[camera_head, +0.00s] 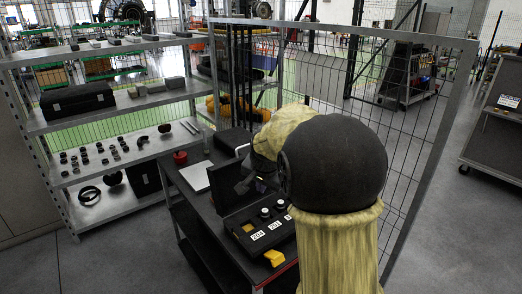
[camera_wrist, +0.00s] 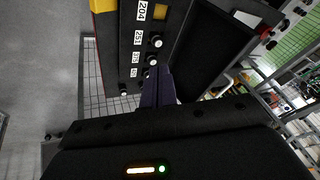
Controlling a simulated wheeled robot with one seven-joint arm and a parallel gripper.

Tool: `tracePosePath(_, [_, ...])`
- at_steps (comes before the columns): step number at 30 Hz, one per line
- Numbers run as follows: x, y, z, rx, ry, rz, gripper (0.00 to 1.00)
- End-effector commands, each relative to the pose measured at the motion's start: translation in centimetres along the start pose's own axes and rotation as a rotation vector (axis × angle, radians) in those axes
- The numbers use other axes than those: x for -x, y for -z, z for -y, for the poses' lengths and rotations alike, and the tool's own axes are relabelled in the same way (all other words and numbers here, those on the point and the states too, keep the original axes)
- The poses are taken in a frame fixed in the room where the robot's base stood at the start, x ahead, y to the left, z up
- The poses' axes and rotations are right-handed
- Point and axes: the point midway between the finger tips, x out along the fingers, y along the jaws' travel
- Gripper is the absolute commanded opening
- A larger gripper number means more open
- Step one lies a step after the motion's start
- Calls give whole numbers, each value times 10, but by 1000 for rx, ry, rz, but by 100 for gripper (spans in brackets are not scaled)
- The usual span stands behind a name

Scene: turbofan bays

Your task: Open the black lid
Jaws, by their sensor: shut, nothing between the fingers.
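A black case (camera_head: 262,232) with white number labels and round knobs sits on the dark cart. Its black lid (camera_head: 226,184) stands raised at the back of the case, tilted away from the labelled face. In the wrist view the labelled face (camera_wrist: 127,62) is left of centre and the lid (camera_wrist: 205,48) is a dark rimmed panel to the right. My gripper (camera_wrist: 157,82) is shut and empty, its fingers between the labelled face and the lid. I cannot tell whether they touch the lid. My arm hides part of the case in the head view.
The cart (camera_head: 200,228) also carries a silver flat item (camera_head: 207,176) and a red round object (camera_head: 180,157). A yellow block (camera_head: 275,257) is at the case's front edge. A metal shelf (camera_head: 110,118) stands left, and a wire mesh fence (camera_head: 345,85) is behind.

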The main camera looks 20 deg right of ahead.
Motion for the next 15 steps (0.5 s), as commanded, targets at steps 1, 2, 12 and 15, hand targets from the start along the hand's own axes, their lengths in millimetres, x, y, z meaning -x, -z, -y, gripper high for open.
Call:
tracePosePath(1, [0, -22, -12, 67, -8, 28, 0])
tracePosePath(2, [0, -35, -20, 110, -12, 44, 0])
tracePosePath(12, [10, -180, -107, 615, -27, 213, 0])
tracePosePath(15, [14, -205, -126, 711, -25, 243, 0])
